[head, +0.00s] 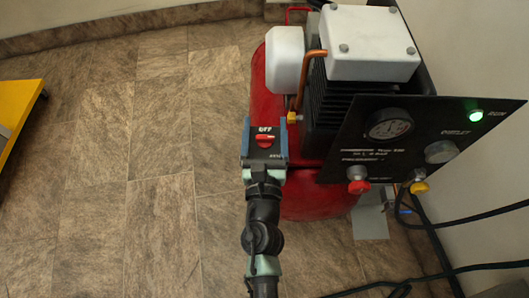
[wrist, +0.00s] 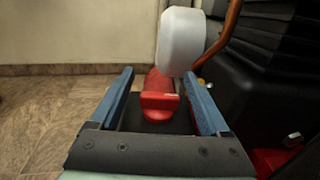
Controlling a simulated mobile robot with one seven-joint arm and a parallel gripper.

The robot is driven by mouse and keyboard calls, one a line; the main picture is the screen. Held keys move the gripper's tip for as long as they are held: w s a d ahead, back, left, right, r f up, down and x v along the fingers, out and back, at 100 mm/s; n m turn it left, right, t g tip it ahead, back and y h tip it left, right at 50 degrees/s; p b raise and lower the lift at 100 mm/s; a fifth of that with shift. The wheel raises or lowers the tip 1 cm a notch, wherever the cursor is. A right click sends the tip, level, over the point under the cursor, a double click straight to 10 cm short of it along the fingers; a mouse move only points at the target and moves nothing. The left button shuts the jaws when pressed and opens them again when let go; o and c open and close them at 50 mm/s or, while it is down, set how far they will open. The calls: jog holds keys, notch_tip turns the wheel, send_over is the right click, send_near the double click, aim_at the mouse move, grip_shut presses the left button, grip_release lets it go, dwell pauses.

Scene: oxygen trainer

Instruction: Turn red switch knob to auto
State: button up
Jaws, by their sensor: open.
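The red switch knob (head: 264,141) sits on a small black switch plate at the compressor's left side, with the word OFF just above it. Smaller lettering below the knob is too small to read. My gripper (head: 265,127) is open, with one blue finger on each side of the plate. In the wrist view the red knob (wrist: 160,103) shows between the two open fingers, with a visible gap on both sides. It looks untouched. I cannot tell the depth of the fingertips relative to the knob.
The compressor has a red tank (head: 315,206), a white-topped pump (head: 368,45) and a copper pipe (head: 307,78). A black gauge panel (head: 420,125) with a lit green lamp (head: 476,115) stands right. Black hoses (head: 450,272) lie lower right.

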jog(key=s, duration=1.1)
jog(key=shift+s+a, duration=0.1)
jog(key=shift+s, duration=0.3)
jog(key=w+d+r+m+t+h, duration=0.15)
jog(key=w+r+m, duration=0.25)
jog(key=r+m, duration=0.65)
jog(key=w+d+r+m+t+h, duration=0.1)
jog(key=w+d+r+m+h, duration=0.15)
jog(key=r+m, duration=0.8)
jog(key=w+d+r+m+t+h, duration=0.1)
jog(key=w+r+m+h, duration=0.25)
jog(key=r+m, duration=0.65)
jog(key=s+a+r+m+t+y, duration=0.2)
jog(key=s+r+y, duration=0.1)
jog(key=r, duration=0.6)
jog(key=s+a+r+m+t+y, duration=0.1)
jog(key=s+r+t+y, duration=0.1)
jog(key=r, duration=0.6)
jog(key=s+a+r+m+t+y, duration=0.2)
jog(key=s+r+y, duration=0.1)
jog(key=r, duration=0.6)
notch_tip(320, 180, up, 32)
jog(key=p, duration=3.4)
jog(key=shift+w, duration=0.25)
jog(key=shift+r, duration=0.1)
